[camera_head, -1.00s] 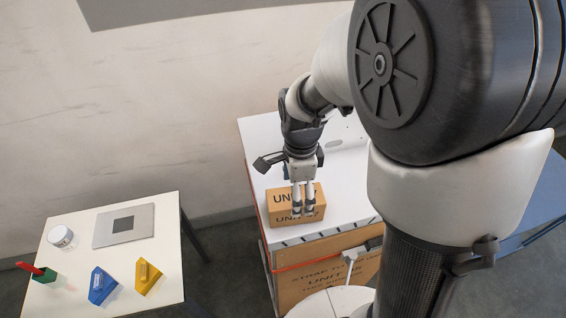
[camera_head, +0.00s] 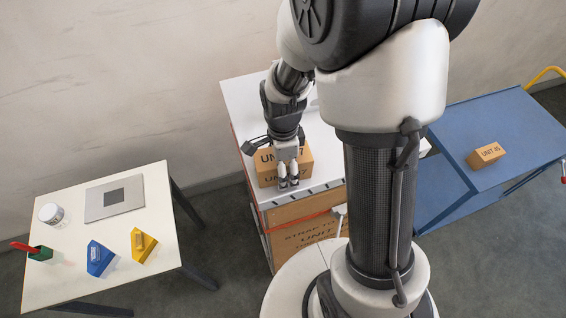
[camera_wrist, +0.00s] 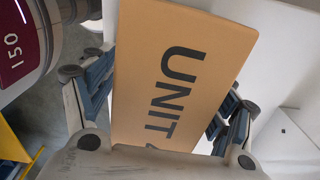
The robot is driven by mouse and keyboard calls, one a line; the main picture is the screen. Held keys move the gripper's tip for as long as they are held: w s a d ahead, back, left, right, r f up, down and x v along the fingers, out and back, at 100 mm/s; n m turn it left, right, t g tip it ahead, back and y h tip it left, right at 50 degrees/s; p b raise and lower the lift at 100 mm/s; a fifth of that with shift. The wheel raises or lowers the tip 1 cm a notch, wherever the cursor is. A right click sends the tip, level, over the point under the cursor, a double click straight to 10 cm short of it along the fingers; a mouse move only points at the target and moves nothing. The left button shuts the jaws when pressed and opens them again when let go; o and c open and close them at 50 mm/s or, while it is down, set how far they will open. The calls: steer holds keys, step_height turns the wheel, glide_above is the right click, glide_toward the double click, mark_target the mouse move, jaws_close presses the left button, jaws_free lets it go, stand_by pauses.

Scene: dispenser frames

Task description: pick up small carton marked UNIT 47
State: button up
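The small carton marked UNIT 47 (camera_head: 268,177) is a tan box with black lettering, sitting near the front edge of a white-topped stand (camera_head: 240,97). My gripper (camera_head: 288,181) points down at the carton, its fingers covering part of the lettering on the top and front. In the wrist view the carton (camera_wrist: 160,85) fills the middle, reading "UNIT 4" with the rest hidden. My gripper's fingers (camera_wrist: 162,98) are apart, one on each side of it, close to its edges. Whether the pads press on it is unclear.
A second small carton (camera_head: 487,154), apparently UNIT 45, lies on a blue cart (camera_head: 470,120) at the right. A large strapped carton (camera_head: 305,232) fills the stand's lower part. The cream table (camera_head: 60,285) at left holds a jar, a plate and colored blocks.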

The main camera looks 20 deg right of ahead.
steer(key=c, duration=1.3)
